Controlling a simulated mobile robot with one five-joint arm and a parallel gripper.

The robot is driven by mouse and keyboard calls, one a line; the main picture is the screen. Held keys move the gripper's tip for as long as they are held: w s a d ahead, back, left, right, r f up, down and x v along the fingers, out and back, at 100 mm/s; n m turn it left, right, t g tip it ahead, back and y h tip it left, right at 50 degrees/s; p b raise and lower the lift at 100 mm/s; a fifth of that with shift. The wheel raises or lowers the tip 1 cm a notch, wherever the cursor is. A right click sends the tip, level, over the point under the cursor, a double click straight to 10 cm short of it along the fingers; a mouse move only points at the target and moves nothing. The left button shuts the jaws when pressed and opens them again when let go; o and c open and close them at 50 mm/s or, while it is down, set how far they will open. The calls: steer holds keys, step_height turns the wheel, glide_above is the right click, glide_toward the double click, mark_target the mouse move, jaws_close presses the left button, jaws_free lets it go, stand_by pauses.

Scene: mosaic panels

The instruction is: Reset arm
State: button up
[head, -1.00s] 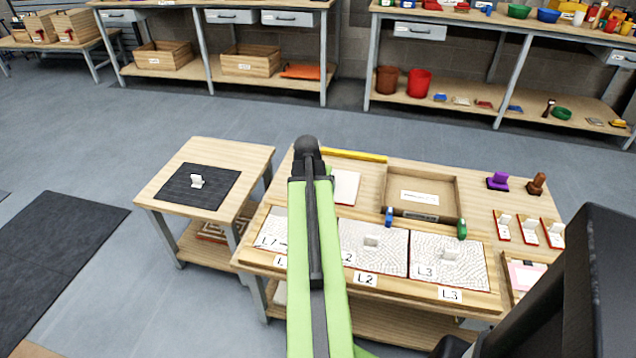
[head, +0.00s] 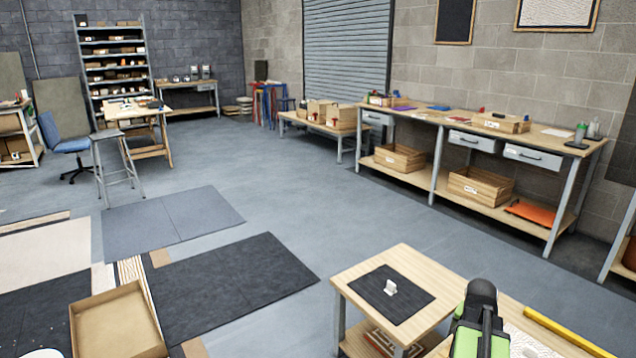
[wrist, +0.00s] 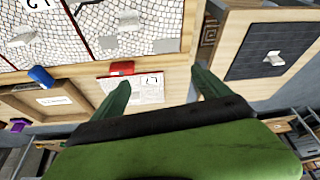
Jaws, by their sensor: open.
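My gripper (wrist: 160,77) is open in the wrist view, its two dark green fingers apart with nothing held between them. Between and beyond the fingers lie a printed white card (wrist: 148,92) and a red block (wrist: 122,68) on the wooden worktable. My green and black arm (head: 481,318) shows at the bottom right of the head view; the fingers cannot be made out there. Mosaic panels (wrist: 85,45) with pale pieces on them lie at the upper left of the wrist view.
A small side table (head: 408,260) bears a black mat (head: 372,296) and a white handled piece (head: 390,288). A yellow bar (head: 565,330) lies on the worktable. A blue object (wrist: 40,76) and a tray (wrist: 25,103) are left of my fingers. Open floor (head: 290,215) lies beyond.

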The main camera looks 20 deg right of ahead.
steer(key=w+a+n, duration=0.3)
steer(key=w+a, duration=0.7)
steer(key=a, duration=0.3)
steer(key=w+a+f+n+y, duration=0.15)
steer(key=a+n, duration=0.25)
steer(key=a, duration=1.2)
steer(key=w+a+n+y, duration=0.1)
steer(key=a+n+y, duration=0.15)
steer(key=a, duration=1.35)
steer(key=s+a+r+n+g+p, duration=0.2)
steer(key=s+r+n+p, duration=0.1)
steer(key=r+p, duration=0.9)
steer(key=shift+s+r+p, duration=0.25)
steer(key=shift+r+p, duration=0.15)
steer(key=shift+p, duration=0.15)
